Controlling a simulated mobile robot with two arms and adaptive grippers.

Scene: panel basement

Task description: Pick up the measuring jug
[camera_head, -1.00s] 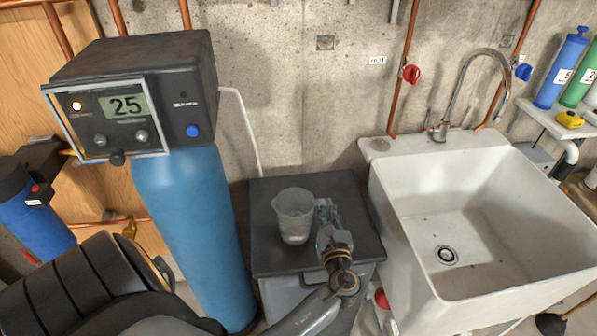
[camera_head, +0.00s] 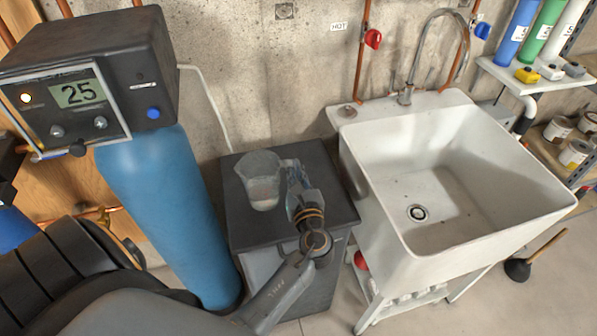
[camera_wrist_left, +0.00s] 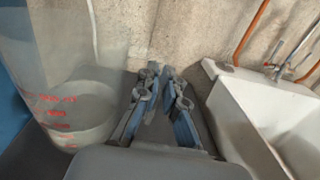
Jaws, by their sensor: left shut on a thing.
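The measuring jug (camera_head: 260,184) is clear and upright, at the dark top of the grey cabinet (camera_head: 250,236). I cannot tell whether its base touches the top. My left gripper (camera_head: 292,172) is at the jug's right side, shut on its handle, which the fingers mostly hide. In the left wrist view the jug (camera_wrist_left: 70,65) fills the left side, with red markings and what looks like some liquid low inside. The left gripper's fingers (camera_wrist_left: 158,85) show beside it, close together. My right gripper is not in view.
A white sink (camera_head: 440,170) with a tap stands close on the right of the cabinet. A blue tank (camera_head: 165,205) with a control box stands close on the left. The concrete wall is behind. A plunger (camera_head: 520,268) stands on the floor at right.

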